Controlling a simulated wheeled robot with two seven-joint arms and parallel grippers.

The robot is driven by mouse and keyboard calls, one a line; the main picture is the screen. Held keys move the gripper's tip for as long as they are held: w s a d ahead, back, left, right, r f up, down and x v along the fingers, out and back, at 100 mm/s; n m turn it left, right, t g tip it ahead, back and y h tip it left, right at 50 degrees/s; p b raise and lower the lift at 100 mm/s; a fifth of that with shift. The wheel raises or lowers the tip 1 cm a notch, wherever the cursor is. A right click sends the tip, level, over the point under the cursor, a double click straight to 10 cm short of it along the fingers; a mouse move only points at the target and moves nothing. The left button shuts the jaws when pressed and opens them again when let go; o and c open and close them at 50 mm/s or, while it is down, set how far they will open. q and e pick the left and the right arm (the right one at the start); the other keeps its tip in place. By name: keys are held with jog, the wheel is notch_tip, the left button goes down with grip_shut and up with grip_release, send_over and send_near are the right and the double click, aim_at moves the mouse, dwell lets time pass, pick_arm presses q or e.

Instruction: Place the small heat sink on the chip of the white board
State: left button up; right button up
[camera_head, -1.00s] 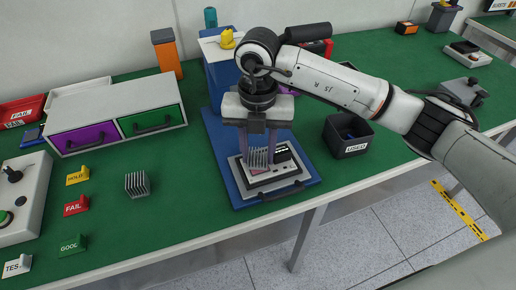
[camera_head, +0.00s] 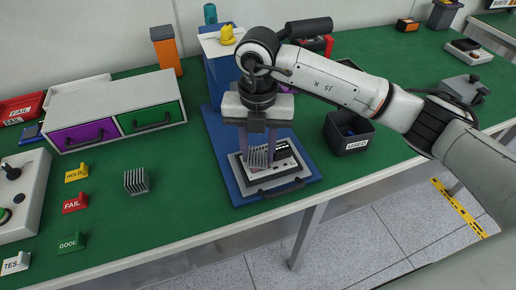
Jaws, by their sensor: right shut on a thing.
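My right gripper (camera_head: 258,148) points straight down over the white board (camera_head: 262,188), which lies on a blue plate (camera_head: 230,185). Its purple fingers are shut on a small grey finned heat sink (camera_head: 257,158). The heat sink is low over the board, at its middle left; I cannot tell whether it touches the chip. The chip is hidden under the heat sink. A larger grey finned heat sink (camera_head: 136,181) stands alone on the green table to the left. My left gripper is not in view.
A drawer box with purple and green fronts (camera_head: 118,113) stands at the left. Coloured label blocks (camera_head: 75,204) and a control box (camera_head: 22,192) are at the front left. A black bin (camera_head: 349,134) stands right of the plate. Green table is bare between the larger heat sink and the plate.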

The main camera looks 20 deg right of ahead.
aim_at(257, 154)
jog(key=shift+f, duration=0.25)
jog(key=o, duration=1.2)
jog(key=shift+d, duration=0.15)
jog(key=r, duration=1)
jog(key=shift+a+r+b, duration=0.25)
jog(key=shift+b, duration=0.15)
